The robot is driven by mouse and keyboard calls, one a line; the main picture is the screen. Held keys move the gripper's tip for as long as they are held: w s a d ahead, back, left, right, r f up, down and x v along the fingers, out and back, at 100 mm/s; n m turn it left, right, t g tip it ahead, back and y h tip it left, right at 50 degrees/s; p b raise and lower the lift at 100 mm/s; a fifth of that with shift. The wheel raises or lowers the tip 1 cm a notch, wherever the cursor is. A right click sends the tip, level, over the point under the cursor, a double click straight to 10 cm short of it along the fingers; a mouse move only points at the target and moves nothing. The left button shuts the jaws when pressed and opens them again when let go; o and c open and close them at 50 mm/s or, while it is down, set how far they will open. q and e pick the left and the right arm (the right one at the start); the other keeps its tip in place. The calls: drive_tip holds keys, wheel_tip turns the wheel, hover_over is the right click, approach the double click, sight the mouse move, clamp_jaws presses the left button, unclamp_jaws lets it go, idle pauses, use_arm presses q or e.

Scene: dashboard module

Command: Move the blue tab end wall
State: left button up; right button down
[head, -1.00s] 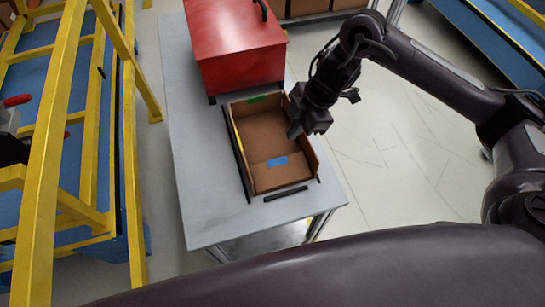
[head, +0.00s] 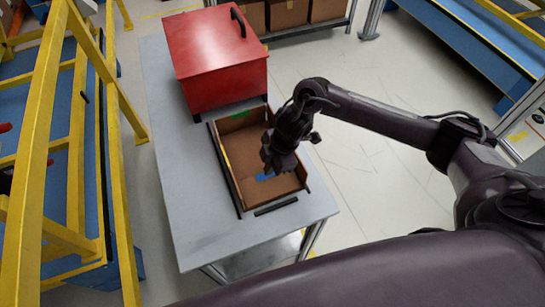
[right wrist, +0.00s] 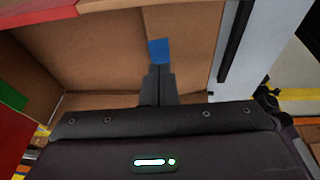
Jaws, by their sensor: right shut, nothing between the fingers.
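An open brown cardboard box (head: 238,148) sits on the grey table. Its near end flap, the end wall with a blue tab (head: 264,177), lies folded inward, partly hidden by my right gripper. My right gripper (head: 268,168) is over the near half of the box, shut and empty. In the right wrist view the shut fingertips (right wrist: 158,73) point at the blue tab (right wrist: 159,51), close to its lower edge; I cannot tell whether they touch. A green tab (head: 239,115) marks the far end wall. My left gripper is not in view.
A red box with a black handle (head: 215,58) stands just behind the cardboard box. Black strips (head: 276,206) lie along the box's left and near sides. The grey table (head: 180,190) is clear on the left and in front. Yellow frames (head: 105,190) stand left of the table.

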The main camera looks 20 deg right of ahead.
drive_tip(key=shift+w+f, duration=0.1)
drive_tip(key=shift+f, duration=0.3)
drive_tip(key=shift+f, duration=0.1)
